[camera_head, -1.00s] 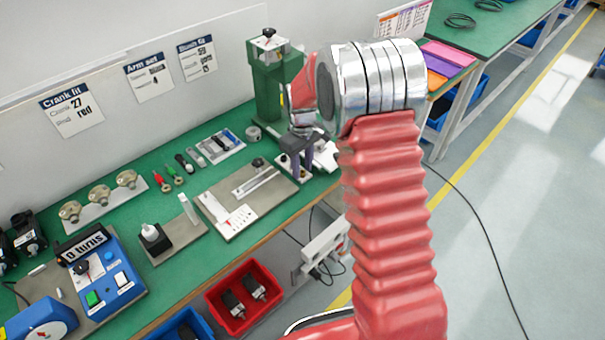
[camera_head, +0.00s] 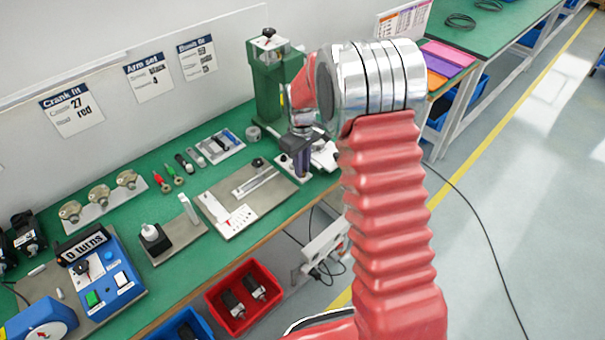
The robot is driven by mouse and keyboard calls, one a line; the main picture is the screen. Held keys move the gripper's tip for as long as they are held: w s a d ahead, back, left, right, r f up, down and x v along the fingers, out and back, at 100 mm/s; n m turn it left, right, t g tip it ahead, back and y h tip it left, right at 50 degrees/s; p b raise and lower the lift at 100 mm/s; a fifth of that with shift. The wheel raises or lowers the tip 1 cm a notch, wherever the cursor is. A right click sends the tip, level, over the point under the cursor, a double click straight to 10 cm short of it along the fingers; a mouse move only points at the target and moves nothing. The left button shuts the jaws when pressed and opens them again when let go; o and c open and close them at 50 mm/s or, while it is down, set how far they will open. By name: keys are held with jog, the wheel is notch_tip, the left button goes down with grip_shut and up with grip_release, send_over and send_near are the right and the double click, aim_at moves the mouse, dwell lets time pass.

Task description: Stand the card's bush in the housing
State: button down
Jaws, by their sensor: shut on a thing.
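The Bush fit card (camera_head: 197,58) hangs on the wall, the rightmost of three cards; its small print is too small to read. My gripper (camera_head: 303,172) points down at the right part of the green bench, over a small white plate (camera_head: 287,168). Its dark fingers are close together, shut on a small part that they hide almost wholly. I cannot make out which bush it is. I cannot clearly pick out the housing; my gripper and arm cover part of that area.
A green press (camera_head: 268,90) stands behind my gripper. A grey plate with a slide (camera_head: 247,197) lies to the left, and a tray of small cylinders (camera_head: 221,146) behind it. Round flanged parts (camera_head: 100,194) and a blue counter box (camera_head: 100,275) are further left. Red bin (camera_head: 243,298) below.

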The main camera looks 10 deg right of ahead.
jog(key=shift+r, duration=0.1)
jog(key=shift+r, duration=2.4)
jog(key=shift+r, duration=0.1)
jog(key=shift+w+r, duration=0.1)
jog(key=shift+r, duration=0.35)
jog(key=w+d+r, duration=0.4)
jog(key=r, duration=0.4)
jog(key=shift+w+d+f, duration=0.45)
jog(key=shift+w+f, duration=0.3)
jog(key=shift+f, duration=0.2)
jog(key=shift+w+d+f, duration=0.5)
jog(key=shift+w+f, duration=0.25)
jog(key=shift+f, duration=0.15)
jog(key=shift+w+d+f, duration=0.45)
jog(key=shift+w+f, duration=0.3)
jog(key=shift+f, duration=0.2)
jog(key=shift+f, duration=0.55)
